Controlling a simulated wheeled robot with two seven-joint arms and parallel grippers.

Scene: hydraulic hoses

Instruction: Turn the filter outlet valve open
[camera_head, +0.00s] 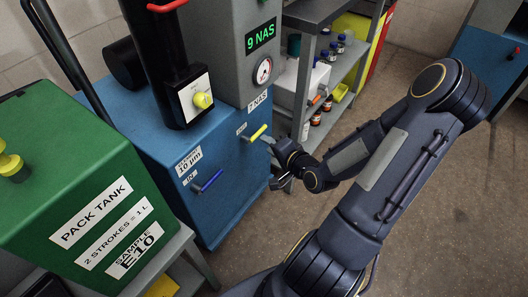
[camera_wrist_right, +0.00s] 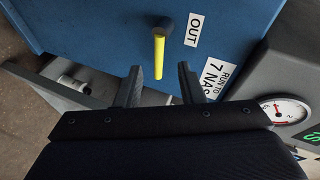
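The filter outlet valve is a yellow lever (camera_head: 258,133) on the blue filter unit's front, beside a small label. In the right wrist view the yellow lever (camera_wrist_right: 159,56) hangs from its pivot beside the "OUT" label (camera_wrist_right: 194,30). My right gripper (camera_head: 272,163) is at the unit's front, near the lever. In the right wrist view its two dark fingers (camera_wrist_right: 158,83) are apart, and the lever's free end shows between their tips with gaps on both sides. Whether the lever lies at fingertip depth I cannot tell. My left gripper is not in view.
A blue "IN" lever (camera_head: 208,181) is left of the outlet lever. The green pack tank (camera_head: 85,190) stands at left. A gauge (camera_head: 263,71) and "9 NAS" display (camera_head: 261,37) are above. A shelf (camera_head: 345,68) with bottles stands behind. Floor at right is clear.

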